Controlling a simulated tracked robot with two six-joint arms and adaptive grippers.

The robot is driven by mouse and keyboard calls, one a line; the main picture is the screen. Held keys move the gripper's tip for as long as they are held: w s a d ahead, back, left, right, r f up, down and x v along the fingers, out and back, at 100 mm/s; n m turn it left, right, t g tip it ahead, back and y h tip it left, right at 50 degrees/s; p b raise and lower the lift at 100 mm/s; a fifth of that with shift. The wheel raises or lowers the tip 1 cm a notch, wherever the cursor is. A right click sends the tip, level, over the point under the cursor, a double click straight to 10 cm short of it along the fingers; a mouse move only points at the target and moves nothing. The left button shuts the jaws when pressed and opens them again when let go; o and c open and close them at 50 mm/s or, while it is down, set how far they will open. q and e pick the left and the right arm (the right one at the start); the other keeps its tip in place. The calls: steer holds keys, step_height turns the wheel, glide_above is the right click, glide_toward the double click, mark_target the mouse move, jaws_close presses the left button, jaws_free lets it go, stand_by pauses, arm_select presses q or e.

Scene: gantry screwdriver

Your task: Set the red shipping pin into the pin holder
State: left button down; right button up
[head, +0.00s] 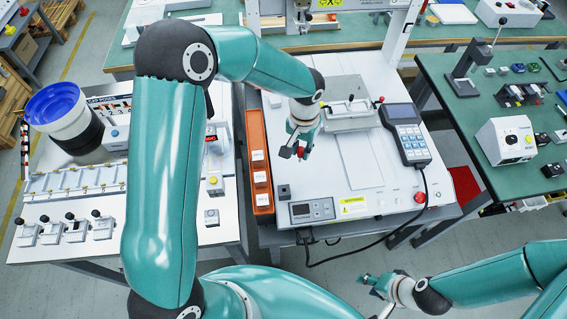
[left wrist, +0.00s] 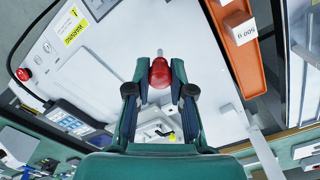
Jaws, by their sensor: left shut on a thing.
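My left gripper (head: 297,150) is over the white gantry machine's plate, to the right of the orange tray. In the left wrist view my left gripper (left wrist: 160,80) is shut on the red shipping pin (left wrist: 160,74). The pin has a rounded red body between the fingers and a thin grey tip sticking out past them. In the head view the pin is small and mostly hidden by the fingers. I cannot make out the pin holder for certain in either view. My right gripper (head: 378,285) is low at the front, apart from the machine; its jaws are too small to judge.
The orange tray (head: 256,131) holds several white weights. A grey fixture (head: 350,118) and a teach pendant (head: 405,135) stand on the machine. A red button (head: 420,198) and a display box (head: 312,211) are at its front. The white plate (head: 345,175) has clear room.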

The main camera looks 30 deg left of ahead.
arm_select(q)
steer(key=shift+s, duration=0.1)
steer(key=shift+s+a+f+n+b, duration=0.1)
steer(key=shift+s+f+n+b, duration=0.05)
steer(key=shift+n+b, duration=0.25)
steer(key=s+a+f+n+b, duration=0.1)
steer(key=s+f+n+b, duration=0.5)
steer(key=n, duration=0.3)
steer(key=shift+s+b, duration=0.15)
steer(key=shift+b, duration=0.6)
steer(key=shift+b, duration=0.55)
stand_by(1.0)
steer(key=shift+f+b, duration=2.05)
steer(key=shift+b, duration=0.25)
